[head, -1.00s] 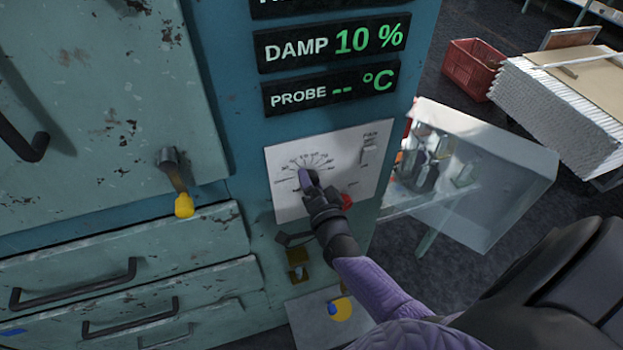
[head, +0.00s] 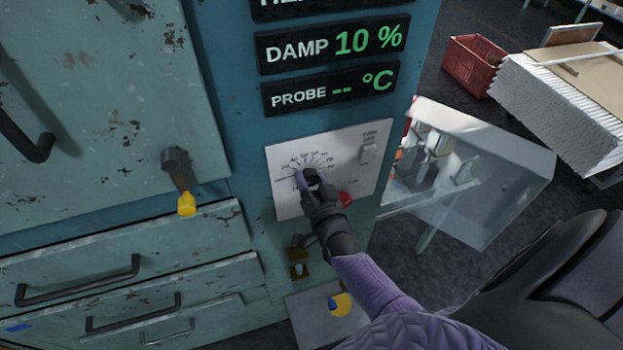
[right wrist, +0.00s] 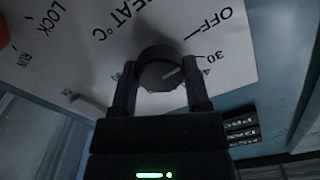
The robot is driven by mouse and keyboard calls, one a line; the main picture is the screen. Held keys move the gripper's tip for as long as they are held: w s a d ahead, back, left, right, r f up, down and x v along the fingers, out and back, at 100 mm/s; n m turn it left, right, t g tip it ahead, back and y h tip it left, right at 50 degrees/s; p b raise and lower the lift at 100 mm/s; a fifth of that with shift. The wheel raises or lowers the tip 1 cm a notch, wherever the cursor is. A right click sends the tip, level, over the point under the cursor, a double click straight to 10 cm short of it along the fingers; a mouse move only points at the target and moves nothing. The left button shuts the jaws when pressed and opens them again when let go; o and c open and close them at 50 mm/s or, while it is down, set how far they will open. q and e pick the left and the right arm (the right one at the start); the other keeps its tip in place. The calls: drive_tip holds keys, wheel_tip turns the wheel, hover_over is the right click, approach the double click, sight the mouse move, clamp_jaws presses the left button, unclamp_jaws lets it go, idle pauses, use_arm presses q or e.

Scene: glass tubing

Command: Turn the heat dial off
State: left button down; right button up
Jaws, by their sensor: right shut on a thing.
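The heat dial (head: 312,174) is a dark round knob on a white panel (head: 350,160) with a printed scale. It also shows in the right wrist view (right wrist: 158,62). My right gripper (head: 308,183) is shut on it, one finger on each side; both fingers also show in the right wrist view (right wrist: 160,85). A pale line on the knob face points right, roughly toward the 30 and the partly hidden mark beside it, not at OFF. The exact reading is hard to tell. My left gripper is in neither view.
A red knob (head: 345,199) sits close beside my right gripper, and a white switch (head: 368,153) is at the panel's upper right. The DAMP display (head: 332,43) reads 10 %. A yellow-tipped lever (head: 186,204) sticks out left of the panel.

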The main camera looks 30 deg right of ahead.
drive_tip(key=shift+f, duration=0.1)
drive_tip(key=o, duration=1.3)
drive_tip(key=v, duration=1)
drive_tip(key=shift+d, duration=0.1)
